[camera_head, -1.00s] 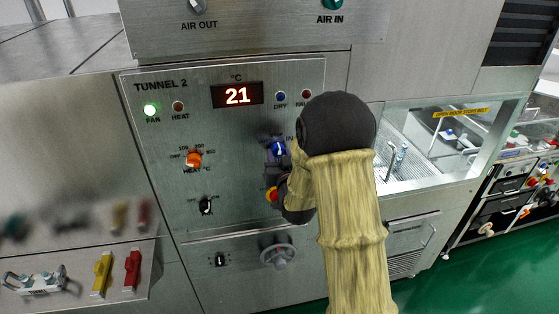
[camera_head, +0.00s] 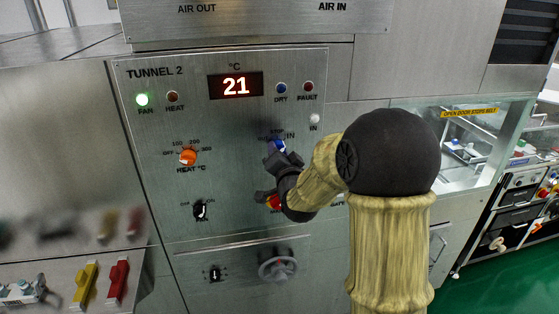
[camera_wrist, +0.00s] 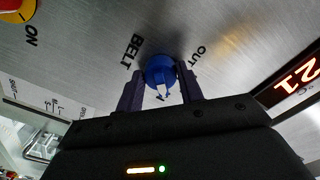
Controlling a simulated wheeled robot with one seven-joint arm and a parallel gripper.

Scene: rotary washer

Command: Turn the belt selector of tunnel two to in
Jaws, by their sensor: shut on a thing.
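The tunnel 2 panel (camera_head: 150,190) shows a lit display reading 21 and a green FAN lamp. The belt selector is a blue knob (camera_head: 279,146) at the panel's right; in the wrist view the blue knob (camera_wrist: 160,74) sits between the words BELT and OUT. My gripper (camera_wrist: 161,92) has a finger on each side of the knob and is shut on it. In the head view my gripper (camera_head: 282,158) reaches the knob from below right. The knob's pointer is partly hidden by the fingers, so its exact setting is unclear.
An orange heat knob (camera_head: 188,157) and a black fan switch (camera_head: 200,210) are to the left. A grey handwheel (camera_head: 278,265) sticks out lower down.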

